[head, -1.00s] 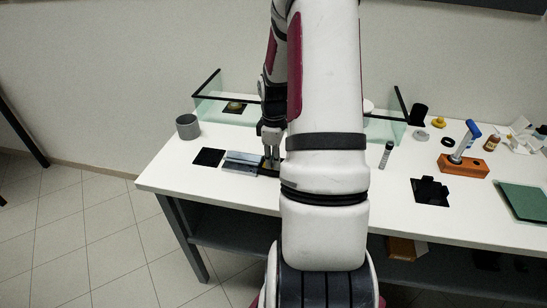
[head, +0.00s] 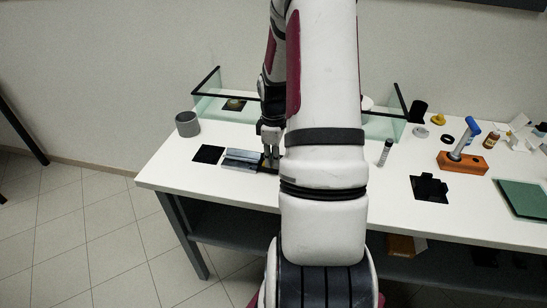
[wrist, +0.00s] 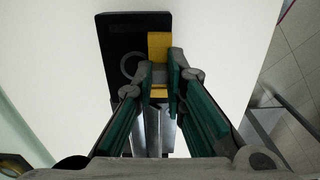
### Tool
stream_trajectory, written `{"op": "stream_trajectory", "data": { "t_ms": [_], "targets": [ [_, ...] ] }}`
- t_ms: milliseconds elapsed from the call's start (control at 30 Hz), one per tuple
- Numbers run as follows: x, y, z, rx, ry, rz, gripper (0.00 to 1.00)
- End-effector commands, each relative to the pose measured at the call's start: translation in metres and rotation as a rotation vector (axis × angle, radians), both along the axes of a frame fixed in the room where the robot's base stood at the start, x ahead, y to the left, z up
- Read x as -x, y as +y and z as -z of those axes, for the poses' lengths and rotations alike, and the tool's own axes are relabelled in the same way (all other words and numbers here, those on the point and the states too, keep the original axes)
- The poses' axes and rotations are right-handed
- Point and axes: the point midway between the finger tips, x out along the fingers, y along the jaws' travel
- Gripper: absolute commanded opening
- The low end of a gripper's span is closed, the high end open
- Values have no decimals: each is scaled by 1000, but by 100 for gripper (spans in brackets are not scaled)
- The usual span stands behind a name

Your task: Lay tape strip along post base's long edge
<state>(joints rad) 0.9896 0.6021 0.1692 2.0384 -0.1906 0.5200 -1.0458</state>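The post base appears to be the black plate (wrist: 122,40) with a grey ring marking, in the wrist view beyond my fingertips. A yellow tape strip (wrist: 158,45) shows at the plate's right long edge, running the same way. One fingertip of my gripper (wrist: 172,72) covers the strip's middle, and a short yellow piece shows below it. The fingertips are close together; whether they pinch the strip I cannot tell. In the head view my gripper (head: 271,152) points down, low over the table, and my arm hides most of the plate. The strip cannot be made out there.
A grey metallic block (head: 240,159) lies just left of my gripper, with a black square (head: 209,154) beyond it. A grey cup (head: 188,123) and a glass-walled enclosure (head: 215,108) stand behind. An orange block (head: 464,163) is at right. The table's front left is clear.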

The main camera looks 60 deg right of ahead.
Motion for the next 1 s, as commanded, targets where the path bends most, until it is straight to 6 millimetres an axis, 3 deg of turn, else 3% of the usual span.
{"op": "stream_trajectory", "data": {
  "t_ms": [33, 100, 467, 633, 1000],
  "targets": [
    [0, 0, 0, 0, 0, 0, 23],
    [0, 0, 0, 0, 0, 0, 35],
    [0, 0, -4, 2, -2, 0, 35],
    [-1, -1, -27, 4, -4, 2, 35],
    [-1, -1, -98, 4, -3, -1, 35]
  ]
}}
